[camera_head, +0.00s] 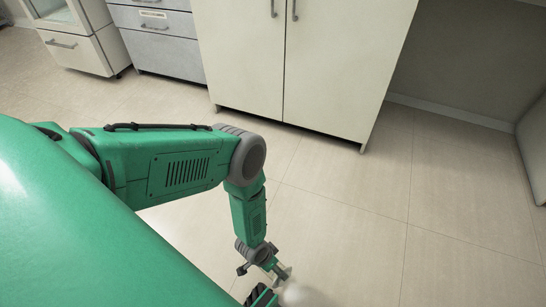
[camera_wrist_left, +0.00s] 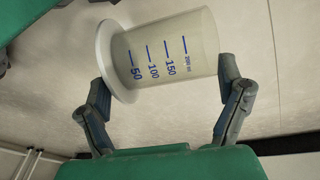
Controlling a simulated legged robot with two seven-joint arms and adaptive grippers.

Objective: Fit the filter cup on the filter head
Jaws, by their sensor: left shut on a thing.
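The filter cup (camera_wrist_left: 165,50) is a clear, faintly yellow cup with blue marks from 50 up to 200 ml and a wide white flange at one end. In the left wrist view it lies sideways between the fingers of my left gripper (camera_wrist_left: 164,78). The gripper is shut on it, one finger by the flange end and the other by the opposite end. In the head view my left gripper (camera_head: 282,277) points down at the bottom edge, with a pale part of the cup (camera_head: 302,296) just showing. I see no filter head and no right gripper.
A tall cream cabinet (camera_head: 300,60) with two doors stands ahead. A grey drawer unit (camera_head: 165,45) and a low white cabinet (camera_head: 80,48) stand to its left. The tiled floor (camera_head: 450,220) is clear at the right. A pale panel (camera_head: 535,150) cuts in at the right edge.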

